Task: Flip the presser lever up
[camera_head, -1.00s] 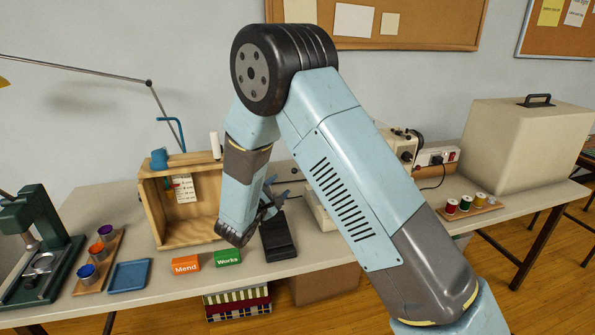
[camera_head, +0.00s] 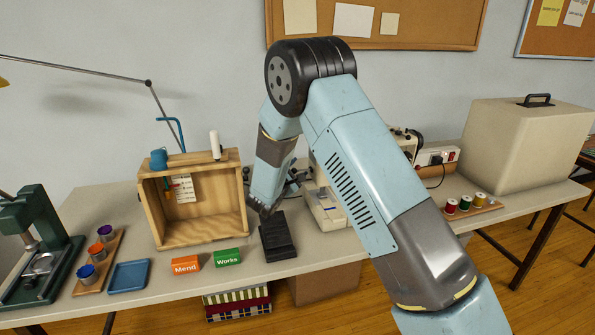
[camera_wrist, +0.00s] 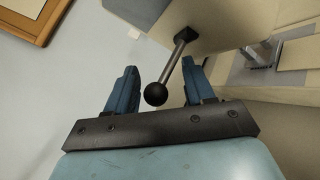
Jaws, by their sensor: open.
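The presser lever (camera_wrist: 180,55) shows in the wrist view as a metal rod with a black ball knob (camera_wrist: 155,94). The rod runs from the knob up to the pale body of the sewing machine (camera_wrist: 215,17). My gripper (camera_wrist: 160,68) is open, with one blue finger on each side of the lever. The knob appears between the fingers with gaps on both sides; its exact depth is unclear. In the head view my gripper (camera_head: 291,184) is at the left side of the sewing machine (camera_head: 328,207), which my arm partly covers. The lever cannot be made out there.
A wooden box (camera_head: 151,217) with a thread cone (camera_head: 215,145) on top stands left of my gripper. A black foot pedal (camera_head: 277,237) and "Mend" (camera_head: 186,263) and "Works" (camera_head: 227,258) blocks lie in front. Thread spools (camera_head: 465,203) and a beige case (camera_head: 520,145) are right.

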